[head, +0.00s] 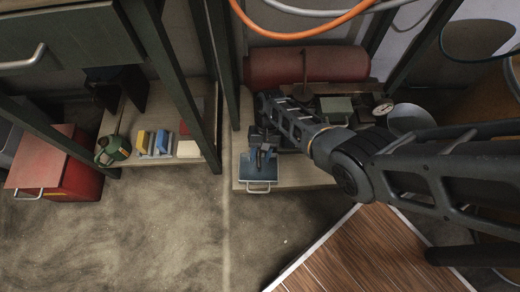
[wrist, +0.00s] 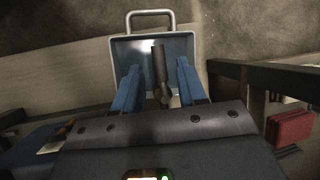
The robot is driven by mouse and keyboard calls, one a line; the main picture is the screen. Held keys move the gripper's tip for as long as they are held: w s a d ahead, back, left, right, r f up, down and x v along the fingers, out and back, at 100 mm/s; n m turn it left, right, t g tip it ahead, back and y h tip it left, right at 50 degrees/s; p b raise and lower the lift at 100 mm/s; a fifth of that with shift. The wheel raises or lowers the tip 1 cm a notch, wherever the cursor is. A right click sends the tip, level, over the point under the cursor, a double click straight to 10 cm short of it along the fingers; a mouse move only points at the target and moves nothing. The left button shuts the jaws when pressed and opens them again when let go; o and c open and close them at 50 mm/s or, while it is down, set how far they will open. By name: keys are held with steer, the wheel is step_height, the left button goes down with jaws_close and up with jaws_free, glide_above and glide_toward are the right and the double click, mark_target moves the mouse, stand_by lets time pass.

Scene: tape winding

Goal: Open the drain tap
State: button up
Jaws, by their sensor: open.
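My gripper (head: 262,150) is low over the blue tray (head: 258,186) at the front of the low shelf. In the wrist view its two blue fingers (wrist: 160,66) are open, one on each side of a dark bar (wrist: 159,62), which looks like the tap's lever. A gap shows between the bar and each finger. The bar lies over the grey-blue tray (wrist: 122,50), pointing towards the tray's handle. Its near end widens into a rounded dark part (wrist: 166,96) between the fingers. The rest of the tap is hidden by my gripper and arm.
A red tank (head: 340,64) lies behind the tray. A gauge (head: 383,108) and a small grey-green box (head: 335,108) stand to the right. Dark uprights (head: 185,105) and a shelf with blocks are left. The floor in front (head: 160,225) is clear.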

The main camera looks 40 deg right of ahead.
steer(key=p+v, duration=0.3)
steer(key=v, duration=0.4)
steer(key=shift+r, duration=0.35)
steer(key=shift+w+d, duration=0.1)
